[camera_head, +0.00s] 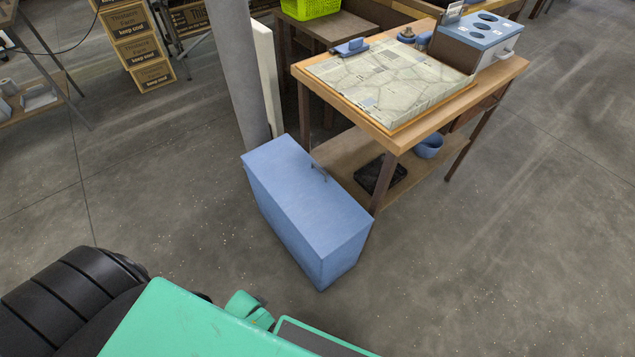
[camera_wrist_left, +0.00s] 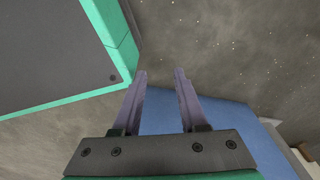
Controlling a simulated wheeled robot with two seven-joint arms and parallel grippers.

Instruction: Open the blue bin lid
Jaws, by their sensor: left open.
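The blue bin (camera_head: 290,240) stands on the floor, left of the wooden table. The left gripper's fingers do not show in the head view. My right gripper is in neither view.
The wooden table (camera_head: 391,144) beside the bin holds a map-covered box (camera_head: 390,80) and a blue-and-white container (camera_head: 478,38). Its lower shelf carries a blue bowl (camera_head: 429,146) and a black tray. A grey post (camera_head: 240,70) stands behind the bin. Floor left of the bin is clear.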

